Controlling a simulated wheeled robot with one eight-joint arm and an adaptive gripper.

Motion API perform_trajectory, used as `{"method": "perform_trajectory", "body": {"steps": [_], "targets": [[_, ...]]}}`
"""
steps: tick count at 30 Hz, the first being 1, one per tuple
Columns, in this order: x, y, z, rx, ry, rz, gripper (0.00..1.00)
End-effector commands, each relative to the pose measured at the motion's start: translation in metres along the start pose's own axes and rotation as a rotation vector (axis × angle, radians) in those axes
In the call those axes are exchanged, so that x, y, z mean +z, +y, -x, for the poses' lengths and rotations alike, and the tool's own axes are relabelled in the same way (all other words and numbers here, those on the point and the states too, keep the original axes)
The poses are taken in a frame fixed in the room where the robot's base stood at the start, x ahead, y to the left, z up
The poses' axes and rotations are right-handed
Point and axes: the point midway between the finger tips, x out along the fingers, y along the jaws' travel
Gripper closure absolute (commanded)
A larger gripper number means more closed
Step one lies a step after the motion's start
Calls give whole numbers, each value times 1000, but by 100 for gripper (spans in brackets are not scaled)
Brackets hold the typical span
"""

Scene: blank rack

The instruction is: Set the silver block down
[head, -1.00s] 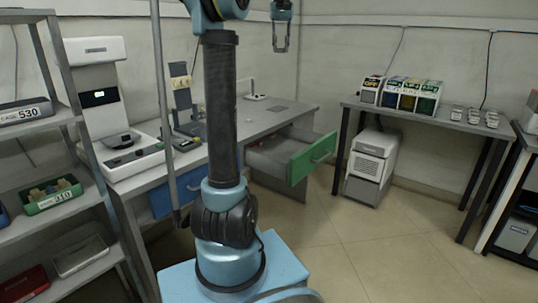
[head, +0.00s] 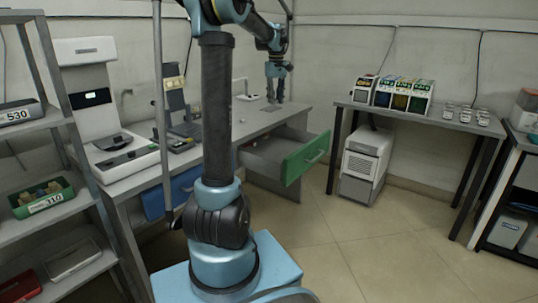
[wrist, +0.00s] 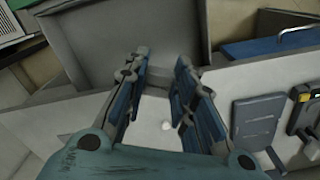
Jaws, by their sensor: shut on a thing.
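My gripper (head: 274,98) is low over the far end of the grey desk (head: 228,130), pointing down. In the wrist view its two fingers (wrist: 161,62) stand a little apart, closed on a small grey piece (wrist: 160,77) between the tips, which I take to be the silver block. Its outline blends with the grey behind it, and in the head view the fingers hide it. I cannot tell whether it touches the desk top.
An open drawer with a green front (head: 306,158) juts out from the desk's right end. A blue drawer (head: 170,193) is below the desk's left part. A white machine (head: 97,110) and a dark device (head: 180,105) stand on the desk, left of my arm.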

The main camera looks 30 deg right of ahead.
Motion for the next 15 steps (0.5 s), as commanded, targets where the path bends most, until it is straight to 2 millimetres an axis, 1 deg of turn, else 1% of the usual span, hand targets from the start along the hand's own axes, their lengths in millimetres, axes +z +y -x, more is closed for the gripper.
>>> {"method": "perform_trajectory", "body": {"steps": [1, 3, 9, 12, 15], "targets": [[1, 0, -21, 0, 0, 40, 100], [3, -2, -48, 0, 0, 99, 100], [15, -11, -118, 0, 0, 268, 100], [22, -17, -147, 0, 0, 339, 100], [29, -22, -168, 0, 0, 395, 100]]}}
